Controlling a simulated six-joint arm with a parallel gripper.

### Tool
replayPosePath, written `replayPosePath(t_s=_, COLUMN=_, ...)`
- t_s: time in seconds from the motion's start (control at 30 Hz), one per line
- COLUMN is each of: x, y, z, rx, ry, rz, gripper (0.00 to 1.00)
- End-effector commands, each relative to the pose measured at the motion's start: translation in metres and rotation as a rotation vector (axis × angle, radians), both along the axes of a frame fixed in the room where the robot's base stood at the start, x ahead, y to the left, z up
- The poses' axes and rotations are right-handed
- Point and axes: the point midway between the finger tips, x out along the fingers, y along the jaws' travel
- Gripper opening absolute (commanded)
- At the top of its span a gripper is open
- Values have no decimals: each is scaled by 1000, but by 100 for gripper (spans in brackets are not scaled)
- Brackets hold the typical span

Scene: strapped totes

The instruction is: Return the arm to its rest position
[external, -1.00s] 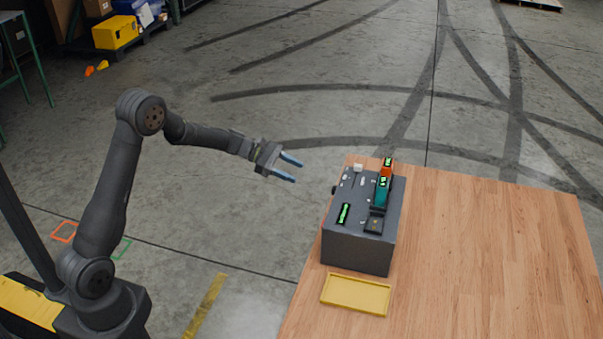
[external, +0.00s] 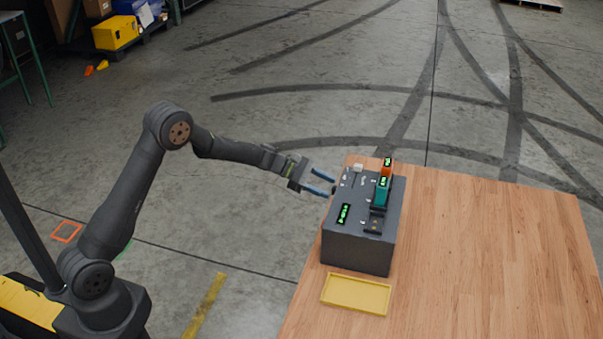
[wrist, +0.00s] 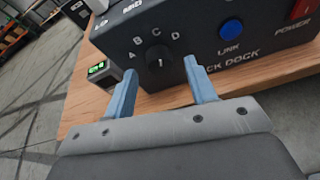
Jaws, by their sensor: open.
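My gripper (external: 322,182) is open and empty, with its two blue fingers close to the left side of the dark grey dock box (external: 357,248) on the wooden table. In the wrist view, the open fingers of my gripper (wrist: 158,82) point at the box's side panel. A black rotary knob (wrist: 159,58) marked A, B, C, D shows between and just beyond the fingertips. I cannot tell whether the fingers touch it. My arm reaches forward from its base, bent at the elbow.
The dock box carries an orange module (external: 388,165) and a teal module (external: 382,192) standing on top. A yellow tray (external: 356,294) lies in front of the box. The wooden table (external: 490,250) is bare to the right. A blue button (wrist: 231,29) and a red power switch (wrist: 304,10) are on the panel.

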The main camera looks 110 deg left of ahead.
Motion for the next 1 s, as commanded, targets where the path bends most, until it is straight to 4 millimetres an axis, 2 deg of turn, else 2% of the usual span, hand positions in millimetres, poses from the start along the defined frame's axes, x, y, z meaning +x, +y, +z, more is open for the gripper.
replayPosePath(t_s=0.03, x=10, y=-1, z=-4, rx=0, ry=1, rz=-2, gripper=51)
replayPosePath(t_s=0.1, x=19, y=-1, z=-7, rx=13, ry=1, rz=-1, gripper=51)
replayPosePath(t_s=1.0, x=16, y=-4, z=-6, rx=566, ry=0, rz=1, gripper=51)
